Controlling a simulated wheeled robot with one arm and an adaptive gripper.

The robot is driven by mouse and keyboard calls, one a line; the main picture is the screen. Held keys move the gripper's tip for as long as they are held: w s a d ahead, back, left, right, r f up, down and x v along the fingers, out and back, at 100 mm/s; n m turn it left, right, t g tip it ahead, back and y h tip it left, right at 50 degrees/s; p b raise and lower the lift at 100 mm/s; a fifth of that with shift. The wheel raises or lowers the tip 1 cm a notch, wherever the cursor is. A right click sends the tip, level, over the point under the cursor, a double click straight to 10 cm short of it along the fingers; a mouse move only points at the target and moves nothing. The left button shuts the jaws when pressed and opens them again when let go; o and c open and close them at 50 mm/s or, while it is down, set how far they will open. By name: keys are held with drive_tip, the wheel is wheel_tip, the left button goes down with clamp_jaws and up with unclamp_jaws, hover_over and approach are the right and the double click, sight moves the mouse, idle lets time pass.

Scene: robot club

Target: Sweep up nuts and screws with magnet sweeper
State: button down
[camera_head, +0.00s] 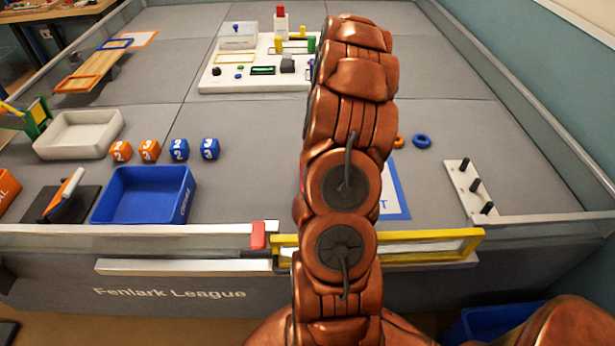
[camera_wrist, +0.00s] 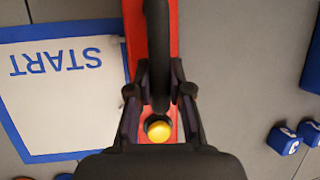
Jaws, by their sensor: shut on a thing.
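My gripper (camera_wrist: 159,92) is shut on the black handle of a red magnet sweeper (camera_wrist: 134,40) in the wrist view. The sweeper is a long red bar with a round yellow button (camera_wrist: 158,131) between my fingers. It is over the grey mat, next to the white START sheet (camera_wrist: 60,105) with its blue border. I cannot tell whether it touches the mat. In the head view my arm hides the gripper and nearly all of the sweeper. I can make out no nuts or screws in either view.
Low walls surround the grey table (camera_head: 250,160). At left are a blue tray (camera_head: 145,188), a white tray (camera_head: 75,140) and several numbered cubes (camera_head: 180,150). A white board (camera_head: 215,80) with parts stands behind. At right are a blue ring (camera_head: 421,141) and a peg strip (camera_head: 468,188).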

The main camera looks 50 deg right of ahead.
drive_tip(key=shift+s+d, duration=0.1)
wheel_tip(320, 180, up, 12)
drive_tip(key=p, duration=0.2)
idle(2.3)
drive_tip(key=shift+r+p, duration=0.1)
drive_tip(key=shift+p, duration=0.25)
